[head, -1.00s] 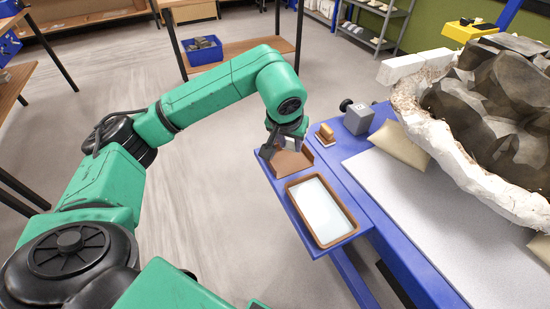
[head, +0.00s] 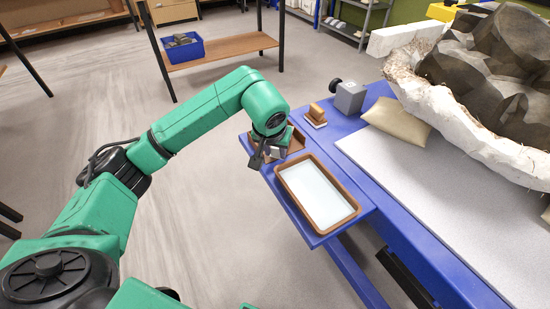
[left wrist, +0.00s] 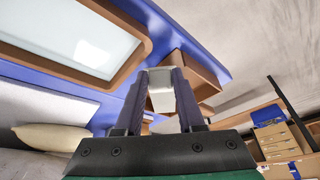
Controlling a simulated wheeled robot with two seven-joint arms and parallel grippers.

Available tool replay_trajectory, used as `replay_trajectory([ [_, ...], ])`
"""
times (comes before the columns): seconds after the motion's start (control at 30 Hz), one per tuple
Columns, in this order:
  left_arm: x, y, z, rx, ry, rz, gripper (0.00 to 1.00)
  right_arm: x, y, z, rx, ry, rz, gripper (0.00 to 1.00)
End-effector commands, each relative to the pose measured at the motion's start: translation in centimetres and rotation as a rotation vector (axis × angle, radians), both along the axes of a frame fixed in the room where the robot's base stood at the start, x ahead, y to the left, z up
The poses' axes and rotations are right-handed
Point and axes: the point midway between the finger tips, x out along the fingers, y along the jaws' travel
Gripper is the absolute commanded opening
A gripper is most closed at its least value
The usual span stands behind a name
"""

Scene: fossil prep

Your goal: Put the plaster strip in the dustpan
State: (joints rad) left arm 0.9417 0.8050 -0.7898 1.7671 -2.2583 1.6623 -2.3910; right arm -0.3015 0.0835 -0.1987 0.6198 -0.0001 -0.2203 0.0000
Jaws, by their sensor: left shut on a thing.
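My left gripper (head: 267,156) is shut on a small white block-like piece, the plaster strip, which shows between the fingertips in the left wrist view (left wrist: 161,82). The brown dustpan (head: 299,141) lies on the blue side shelf, partly hidden behind my gripper and wrist in the head view. In the left wrist view the dustpan (left wrist: 203,76) shows just behind and right of the strip. The strip appears above or near the dustpan; I cannot tell the exact height. My right gripper is in neither view.
A brown-rimmed tray with a pale inside (head: 347,215) lies beside the dustpan on the blue shelf (head: 368,206). A brush-like brown block (head: 316,114) and a grey block with a black knob (head: 349,97) stand behind. A large plaster-jacketed rock (head: 446,118) is at right.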

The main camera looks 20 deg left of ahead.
Motion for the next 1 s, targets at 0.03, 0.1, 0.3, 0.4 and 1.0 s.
replay_trajectory([
  [0.03,-0.1,0.0,-1.1,0.000,0.006,0.001,0.00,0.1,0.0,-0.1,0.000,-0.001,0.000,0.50],
  [0.1,-0.1,0.0,-2.4,0.001,0.004,0.001,0.00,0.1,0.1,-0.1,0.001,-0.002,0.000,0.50],
  [0.3,0.0,0.0,-2.8,0.000,0.001,-0.001,0.00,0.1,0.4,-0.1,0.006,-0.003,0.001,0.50],
  [0.4,0.0,0.0,-3.0,0.000,0.001,-0.001,0.00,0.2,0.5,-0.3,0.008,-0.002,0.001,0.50],
  [1.0,-1.0,-0.1,0.1,0.002,-0.005,-0.001,0.51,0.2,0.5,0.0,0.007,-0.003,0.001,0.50],
])
